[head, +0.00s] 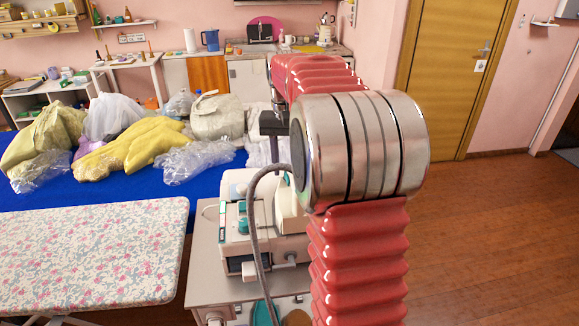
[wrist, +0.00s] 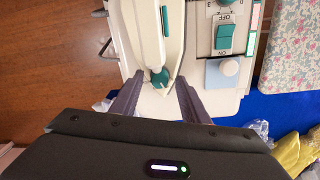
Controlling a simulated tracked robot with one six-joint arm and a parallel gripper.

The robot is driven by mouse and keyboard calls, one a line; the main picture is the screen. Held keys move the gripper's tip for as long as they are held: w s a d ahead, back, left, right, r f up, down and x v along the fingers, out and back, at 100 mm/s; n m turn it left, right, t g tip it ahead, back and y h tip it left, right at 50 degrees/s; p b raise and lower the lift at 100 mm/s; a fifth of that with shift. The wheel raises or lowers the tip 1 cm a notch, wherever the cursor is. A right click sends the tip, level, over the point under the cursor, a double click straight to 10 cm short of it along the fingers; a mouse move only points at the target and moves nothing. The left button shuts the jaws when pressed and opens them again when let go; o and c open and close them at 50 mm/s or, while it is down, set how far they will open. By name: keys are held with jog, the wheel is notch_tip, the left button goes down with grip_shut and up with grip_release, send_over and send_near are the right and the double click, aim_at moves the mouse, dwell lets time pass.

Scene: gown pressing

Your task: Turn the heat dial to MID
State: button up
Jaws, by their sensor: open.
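In the wrist view my gripper (wrist: 157,88) is open, its two dark fingers apart. Between the fingertips is a small teal knob (wrist: 158,77) with a pale pointed piece beside it, at the near end of a cream iron-like body (wrist: 148,35). I cannot tell whether the fingers touch it, and no heat setting is readable there. The white machine (head: 237,247) also shows in the head view, partly hidden by my arm. My gripper's fingertips are hidden there.
A grey hose (head: 255,235) loops in front of the machine. A floral pressing board (head: 90,255) lies left. Behind, a blue table (head: 120,197) carries heaped garments and clear plastic bags. The wooden floor (head: 490,230) at right is clear.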

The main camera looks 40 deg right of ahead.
jog(key=shift+f, duration=0.3)
jog(key=shift+c, duration=0.2)
grip_shut()
jog(key=shift+m, duration=1.5)
